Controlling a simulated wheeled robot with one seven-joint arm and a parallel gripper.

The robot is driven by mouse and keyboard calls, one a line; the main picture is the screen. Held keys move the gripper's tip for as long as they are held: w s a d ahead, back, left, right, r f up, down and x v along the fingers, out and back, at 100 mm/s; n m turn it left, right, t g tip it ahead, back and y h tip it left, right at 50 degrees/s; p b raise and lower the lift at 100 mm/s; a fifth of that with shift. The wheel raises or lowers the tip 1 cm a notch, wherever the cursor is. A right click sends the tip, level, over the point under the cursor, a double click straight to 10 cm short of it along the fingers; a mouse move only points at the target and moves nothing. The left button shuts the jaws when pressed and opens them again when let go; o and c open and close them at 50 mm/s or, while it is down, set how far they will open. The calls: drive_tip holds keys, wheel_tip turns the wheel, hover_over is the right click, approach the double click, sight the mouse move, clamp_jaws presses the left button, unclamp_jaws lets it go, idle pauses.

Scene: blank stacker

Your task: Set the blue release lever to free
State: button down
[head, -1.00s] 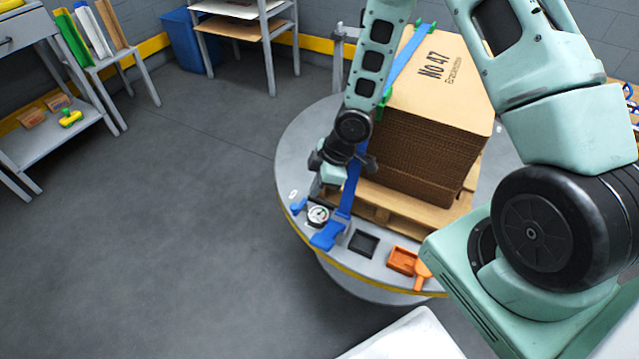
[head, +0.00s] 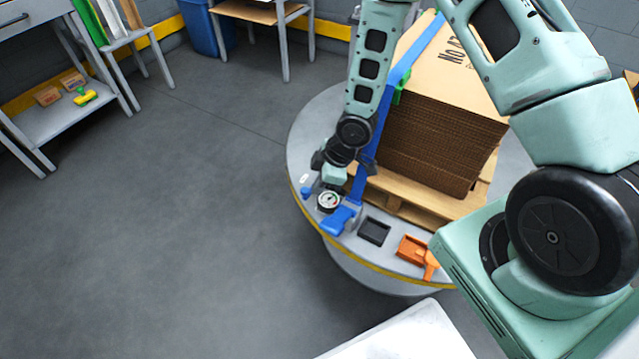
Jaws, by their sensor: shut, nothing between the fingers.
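A small blue lever (head: 306,192) sits at the left rim of the round grey table (head: 300,150), beside a round gauge (head: 329,202). A larger blue ratchet buckle (head: 341,219) is at the foot of the blue strap (head: 368,150). I take the small piece as the release lever, but its setting is too small to read. My gripper (head: 317,168) is shut and empty, low over the table's left part, just above and behind the lever. The fingertips are dark and small, and I cannot tell whether they touch anything.
A stack of brown cardboard (head: 440,130) stands on a wooden pallet (head: 420,205), close right of my wrist. A black tray (head: 374,231) and an orange holder with a handle (head: 412,249) lie along the front rim. Floor to the left is clear.

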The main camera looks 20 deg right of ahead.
drive_tip(key=shift+a+m+b, duration=0.3)
drive_tip(key=shift+m+b, duration=0.05)
drive_tip(key=shift+m, duration=0.35)
drive_tip(key=m, duration=0.1)
drive_tip(key=a+m+t, duration=0.1)
drive_tip(key=shift+w+m+h+b, duration=0.2)
drive_tip(key=shift+m+h+b, duration=0.1)
drive_tip(key=shift+h+b, duration=0.1)
drive_tip(key=m, duration=0.1)
drive_tip(key=a+m+t+h, duration=0.1)
drive_tip(key=m, duration=0.1)
drive_tip(key=shift+w+m, duration=0.3)
drive_tip(key=shift+w, duration=0.1)
drive_tip(key=m, duration=0.1)
drive_tip(key=w+m+h+p, duration=0.1)
drive_tip(key=m, duration=0.2)
drive_tip(key=shift+w+a+m+t+h, duration=0.25)
drive_tip(key=shift+a+m+t+h, duration=0.05)
drive_tip(key=shift+m+h, duration=0.1)
drive_tip(key=shift+w+p, duration=0.1)
drive_tip(key=shift+p, duration=0.2)
drive_tip(key=shift+w, duration=0.15)
